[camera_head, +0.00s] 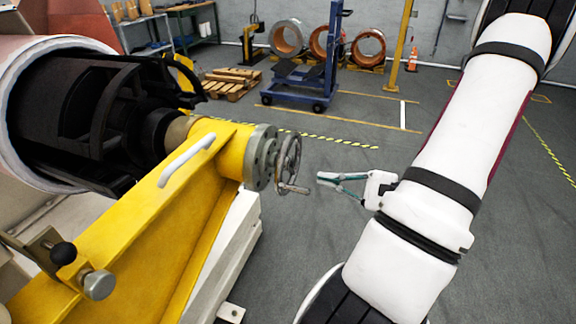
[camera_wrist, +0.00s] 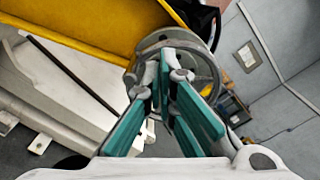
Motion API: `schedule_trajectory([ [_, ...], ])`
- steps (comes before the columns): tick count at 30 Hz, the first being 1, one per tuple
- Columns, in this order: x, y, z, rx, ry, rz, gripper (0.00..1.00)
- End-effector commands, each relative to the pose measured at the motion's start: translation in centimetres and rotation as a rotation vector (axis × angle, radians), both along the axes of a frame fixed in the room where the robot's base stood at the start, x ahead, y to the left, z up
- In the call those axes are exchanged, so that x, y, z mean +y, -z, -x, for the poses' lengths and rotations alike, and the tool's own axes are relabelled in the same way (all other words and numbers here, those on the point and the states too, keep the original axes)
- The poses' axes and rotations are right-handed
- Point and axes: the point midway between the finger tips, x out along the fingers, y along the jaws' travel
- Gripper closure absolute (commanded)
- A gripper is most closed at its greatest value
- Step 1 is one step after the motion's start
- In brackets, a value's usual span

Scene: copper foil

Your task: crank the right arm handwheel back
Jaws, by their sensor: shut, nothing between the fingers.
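The handwheel (camera_head: 289,160) is a grey metal wheel on the round flange at the end of the yellow arm (camera_head: 205,185). Its crank handle (camera_head: 294,188) sticks out from the lower rim toward the right. My gripper (camera_head: 322,180) is just right of the handle, apart from it, with its fingers pointing left at the wheel. The fingers are shut and empty. In the wrist view the handwheel (camera_wrist: 212,72) shows beyond my teal-linked gripper (camera_wrist: 170,68), which hides much of the wheel and its hub.
A blue cart (camera_head: 300,85), a wooden pallet (camera_head: 228,84) and copper foil rolls (camera_head: 287,38) stand behind. Grey floor (camera_head: 290,255) is clear below my gripper.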

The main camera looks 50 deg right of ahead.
Motion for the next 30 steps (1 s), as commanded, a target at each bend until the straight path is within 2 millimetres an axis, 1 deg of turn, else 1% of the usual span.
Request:
schedule_trajectory([
  [1,0.3,0.1,-0.6,0.0,-0.001,0.001,1.0],
  [15,2.4,0.1,-5.7,0.0,-0.003,0.0,1.0],
  [24,3.2,3.8,-5.2,0.001,0.001,-0.002,1.0],
  [30,3.0,6.2,-5.3,0.001,0.001,-0.002,1.0],
])
